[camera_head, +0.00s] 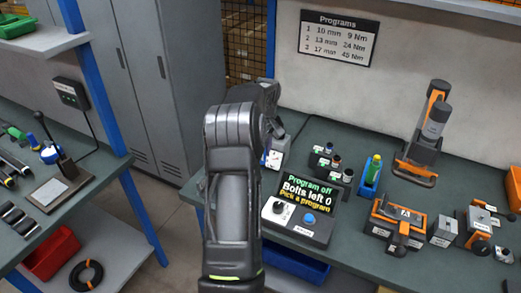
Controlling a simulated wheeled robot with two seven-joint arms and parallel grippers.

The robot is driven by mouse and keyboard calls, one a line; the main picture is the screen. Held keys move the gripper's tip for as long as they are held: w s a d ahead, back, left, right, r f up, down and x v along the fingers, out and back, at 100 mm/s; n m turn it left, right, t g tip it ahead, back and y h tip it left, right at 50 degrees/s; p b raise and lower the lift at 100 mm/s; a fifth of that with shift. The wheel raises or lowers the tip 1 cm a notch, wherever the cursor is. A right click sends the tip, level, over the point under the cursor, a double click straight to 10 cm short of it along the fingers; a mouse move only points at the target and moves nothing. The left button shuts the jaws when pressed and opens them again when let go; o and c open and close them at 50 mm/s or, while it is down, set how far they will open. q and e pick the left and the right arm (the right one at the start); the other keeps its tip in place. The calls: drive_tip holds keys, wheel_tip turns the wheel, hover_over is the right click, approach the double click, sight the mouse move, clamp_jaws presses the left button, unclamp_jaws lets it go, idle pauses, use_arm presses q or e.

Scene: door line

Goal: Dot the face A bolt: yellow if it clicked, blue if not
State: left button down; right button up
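An orange and grey fixture (398,216) with a label that seems to read A is on the right bench. Its bolt is too small to make out. A blue holder (368,186) behind it holds a marker-like tool (374,168) with green, yellow and blue parts. A control box (300,215) reads "Program off", "Bolts left 0", "Pick a program". One dark arm of mine, which I take as the left, rises from the bottom just left of centre. Its far end (268,98) is mostly hidden behind its own links, so the fingers cannot be made out. My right gripper is not in view.
A black and orange power tool (425,135) stands at the back of the right bench. Small dark holders (325,160) sit behind the control box. Grey blocks (443,231) are right of the fixture. The left bench (85,210) holds tools. A floor gap separates the benches.

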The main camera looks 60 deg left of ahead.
use_arm(q)
drive_tip(key=w+d+r+m, duration=0.2)
drive_tip(key=w+d+m, duration=0.2)
drive_tip(key=d, duration=1.1)
drive_tip(key=w+d+r+m+h, duration=0.1)
drive_tip(key=w+d+r+m, duration=0.2)
drive_tip(key=d, duration=1.3)
drive_tip(key=w+d+r+m+t, duration=0.1)
drive_tip(key=w+d+r+m, duration=0.2)
drive_tip(key=w+d+m, duration=0.4)
drive_tip(key=d, duration=0.9)
drive_tip(key=shift+d+m+h, duration=0.15)
drive_tip(key=shift+m+h, duration=0.15)
drive_tip(key=shift+h, duration=0.1)
